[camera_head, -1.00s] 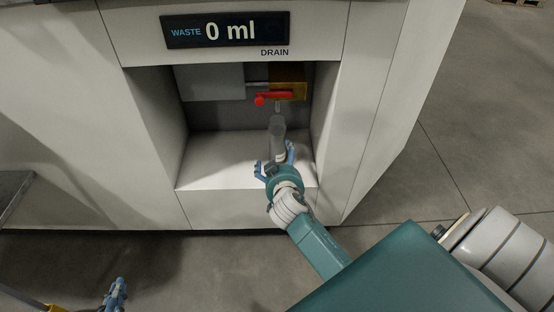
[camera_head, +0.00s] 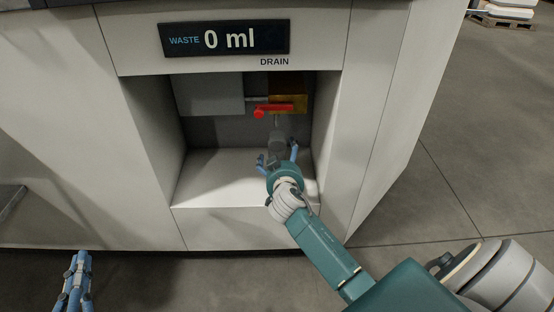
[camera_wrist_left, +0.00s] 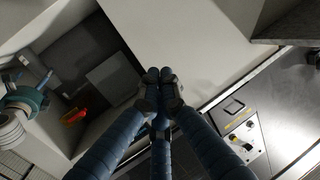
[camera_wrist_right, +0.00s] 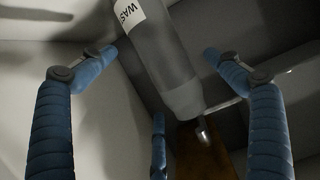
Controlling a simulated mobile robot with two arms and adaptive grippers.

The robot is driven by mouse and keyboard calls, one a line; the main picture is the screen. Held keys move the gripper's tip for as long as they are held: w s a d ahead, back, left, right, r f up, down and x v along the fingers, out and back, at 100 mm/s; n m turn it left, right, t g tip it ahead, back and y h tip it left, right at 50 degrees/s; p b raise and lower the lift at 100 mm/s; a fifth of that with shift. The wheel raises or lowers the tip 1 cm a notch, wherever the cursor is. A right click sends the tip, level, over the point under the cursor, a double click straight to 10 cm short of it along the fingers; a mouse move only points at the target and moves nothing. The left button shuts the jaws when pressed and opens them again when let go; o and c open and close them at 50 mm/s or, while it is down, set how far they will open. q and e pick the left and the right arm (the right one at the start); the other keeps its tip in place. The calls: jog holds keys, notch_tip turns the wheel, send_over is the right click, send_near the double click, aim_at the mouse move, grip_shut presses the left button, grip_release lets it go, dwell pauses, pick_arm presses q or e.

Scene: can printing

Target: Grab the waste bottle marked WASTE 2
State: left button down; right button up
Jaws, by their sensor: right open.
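The grey waste bottle (camera_head: 277,143) stands in the drain recess, below the tap, mostly hidden behind my right gripper (camera_head: 277,155). In the right wrist view the bottle (camera_wrist_right: 168,60) shows a white label reading "WAS"; the rest of the marking is cut off. My right gripper (camera_wrist_right: 160,55) is open there, with blue fingers on either side of the bottle and gaps to it. My left gripper (camera_head: 75,262) is low at the left, outside the recess. In the left wrist view my left gripper (camera_wrist_left: 160,78) has its fingertips together and holds nothing visible.
A red tap handle (camera_head: 273,111) on a brass block (camera_head: 290,90) sits just above the bottle. The recess walls are close on both sides, with bare floor (camera_head: 215,180) left of the bottle. A display (camera_head: 225,39) above reads WASTE 0 ml.

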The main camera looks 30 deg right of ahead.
jog(key=b+x, duration=0.1)
jog(key=x, duration=0.3)
jog(key=shift+f, duration=0.1)
pick_arm(q)
notch_tip(320, 180, up, 9)
jog(key=t+h, duration=0.1)
jog(key=t, duration=0.3)
jog(key=shift+s+d+f, duration=0.2)
jog(key=shift+s+d, duration=0.1)
jog(key=shift+d, duration=0.15)
pick_arm(e)
jog(key=shift+w, duration=0.15)
jog(key=c, duration=1.7)
pick_arm(q)
jog(key=shift+f, duration=0.1)
pick_arm(e)
jog(key=shift+c, duration=1.2)
